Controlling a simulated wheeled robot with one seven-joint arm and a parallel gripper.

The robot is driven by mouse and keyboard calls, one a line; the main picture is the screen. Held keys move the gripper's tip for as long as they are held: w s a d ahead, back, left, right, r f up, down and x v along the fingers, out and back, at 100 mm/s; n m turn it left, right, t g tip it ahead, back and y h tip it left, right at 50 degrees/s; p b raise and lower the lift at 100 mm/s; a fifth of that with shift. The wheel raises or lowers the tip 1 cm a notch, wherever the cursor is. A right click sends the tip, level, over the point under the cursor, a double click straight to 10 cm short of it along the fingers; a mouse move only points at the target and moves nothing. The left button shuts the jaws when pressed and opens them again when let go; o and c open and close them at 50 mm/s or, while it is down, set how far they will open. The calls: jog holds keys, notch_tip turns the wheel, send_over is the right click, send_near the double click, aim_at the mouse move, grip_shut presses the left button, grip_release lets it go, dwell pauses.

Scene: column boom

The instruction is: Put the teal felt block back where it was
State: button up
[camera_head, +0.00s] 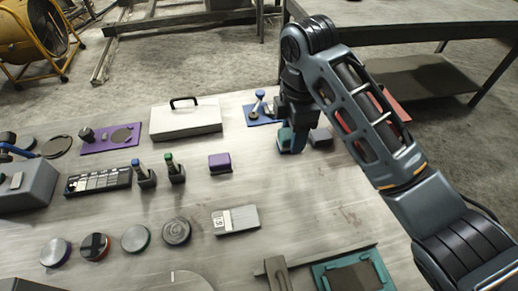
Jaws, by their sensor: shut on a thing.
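The teal felt block (284,138) is at the far right part of the table, directly under my gripper (292,138). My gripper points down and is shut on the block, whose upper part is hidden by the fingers. A dark blue piece shows against the block's right side; I cannot tell whether it is a finger. The block is at or very near the table top; I cannot tell whether it touches.
A grey block (320,137) is close on the right. A blue base with a small upright (260,108) stands behind. A purple block (220,163), a white case (186,119) and a labelled grey box (236,220) are left. The table (310,205) is clear in front.

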jog(key=b, duration=0.7)
send_over(256, 153)
notch_tip(256, 153, down, 6)
jog(key=shift+f, duration=0.1)
jog(key=shift+a+f, duration=0.1)
jog(key=shift+f, duration=1.8)
jog(key=o, duration=0.9)
jog(key=shift+f, duration=0.15)
jog(key=shift+o, duration=0.2)
notch_tip(256, 153, up, 12)
jog(key=p, duration=0.3)
jog(key=shift+p, duration=0.4)
